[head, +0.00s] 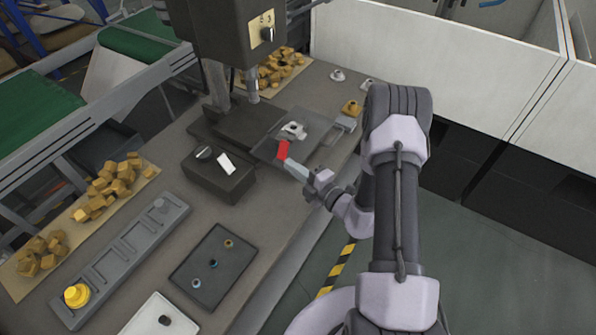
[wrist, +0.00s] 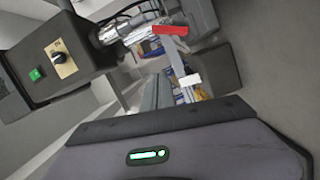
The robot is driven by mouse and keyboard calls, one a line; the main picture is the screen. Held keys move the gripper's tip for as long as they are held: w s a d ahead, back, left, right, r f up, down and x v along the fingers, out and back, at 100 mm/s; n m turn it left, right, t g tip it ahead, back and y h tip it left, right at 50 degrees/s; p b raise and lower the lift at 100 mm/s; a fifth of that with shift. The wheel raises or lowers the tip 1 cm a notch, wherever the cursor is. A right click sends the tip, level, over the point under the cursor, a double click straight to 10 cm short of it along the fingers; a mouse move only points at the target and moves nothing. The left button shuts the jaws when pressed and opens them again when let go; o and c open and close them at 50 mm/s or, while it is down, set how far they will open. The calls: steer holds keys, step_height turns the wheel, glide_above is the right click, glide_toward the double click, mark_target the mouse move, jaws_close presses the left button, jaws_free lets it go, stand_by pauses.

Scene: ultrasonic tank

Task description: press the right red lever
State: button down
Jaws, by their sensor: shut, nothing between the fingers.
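No second red lever shows.
The machine head (head: 246,32) with a knob overhangs the plate. A dark control box (head: 215,182) with a white tab stands left. A black tray (head: 205,262) and long grey rack (head: 130,250) lie nearer. Yellow blocks sit at left and back. White panels (head: 440,60) stand behind.

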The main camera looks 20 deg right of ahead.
steer(key=v, duration=0.3)
steer(key=shift+s+r, duration=0.2)
steer(key=shift+s, duration=0.15)
